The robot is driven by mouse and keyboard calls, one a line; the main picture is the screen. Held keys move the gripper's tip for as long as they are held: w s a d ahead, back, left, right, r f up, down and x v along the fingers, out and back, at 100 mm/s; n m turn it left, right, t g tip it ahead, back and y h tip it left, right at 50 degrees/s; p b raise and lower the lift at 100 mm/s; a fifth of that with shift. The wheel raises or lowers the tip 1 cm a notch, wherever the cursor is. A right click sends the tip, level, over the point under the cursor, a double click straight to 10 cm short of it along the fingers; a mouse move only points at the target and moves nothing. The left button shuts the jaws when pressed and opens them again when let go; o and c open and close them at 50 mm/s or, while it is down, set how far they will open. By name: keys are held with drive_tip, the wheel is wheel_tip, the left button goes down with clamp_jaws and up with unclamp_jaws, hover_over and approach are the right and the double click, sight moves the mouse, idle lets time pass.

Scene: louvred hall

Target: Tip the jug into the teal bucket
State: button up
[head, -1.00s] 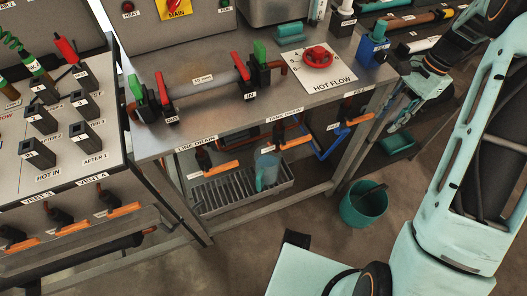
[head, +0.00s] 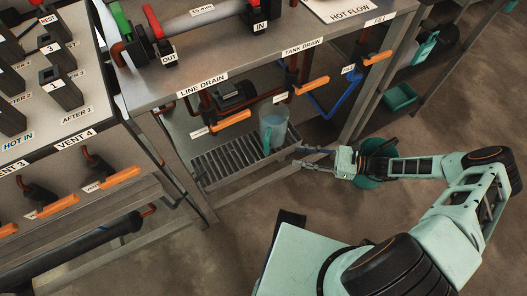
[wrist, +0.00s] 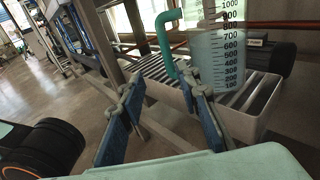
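The jug (head: 272,131) is clear with a teal handle and stands upright on a grated drip tray (head: 246,166) under the bench. In the wrist view the jug (wrist: 218,62) shows a printed scale, and its handle is ahead of my fingers. My gripper (head: 298,157) is open and empty, low at the tray's right front, apart from the jug. In the wrist view my gripper's two blue fingers (wrist: 163,100) are spread. The teal bucket (head: 370,182) stands on the floor behind my wrist, which hides most of it.
Orange-handled drain valves (head: 312,84) hang under the bench edge, above and beside the jug. A bench leg (head: 352,115) stands right of the tray. Another teal container (head: 401,97) is at the back right. The floor in front is clear.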

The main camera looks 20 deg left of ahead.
drive_tip(key=a+m+t+y, duration=0.1)
drive_tip(key=a, duration=1)
drive_tip(key=shift+s+f+p, duration=0.15)
drive_tip(key=shift+s+p, duration=0.1)
drive_tip(key=shift+p, duration=0.15)
drive_tip(key=shift+a, duration=0.1)
clamp_jaws()
idle(0.3)
idle(0.4)
